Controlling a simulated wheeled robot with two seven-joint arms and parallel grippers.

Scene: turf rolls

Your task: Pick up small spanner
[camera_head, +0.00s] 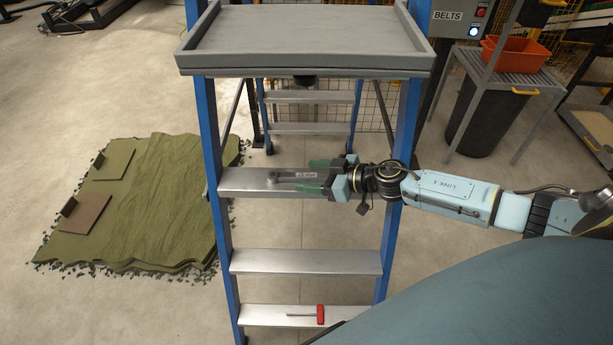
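The small spanner (290,176) is grey and lies on a metal step (240,183) of the blue ladder, its ring-like head towards the left and its shaft towards the right. My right gripper (318,175) comes in from the right at that step. Its two green fingers are spread apart, one on the far side and one on the near side of the spanner's right end. The spanner lies between them, and I see no finger closed on it. Whether the fingers are at the spanner's height is hard to tell. My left gripper is not in view.
A red-handled tool (320,314) lies on the lowest visible step. A grey tray (305,35) tops the ladder, above the gripper. The ladder's blue right rail (396,215) stands close to my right wrist. Green turf (150,215) lies on the floor at left.

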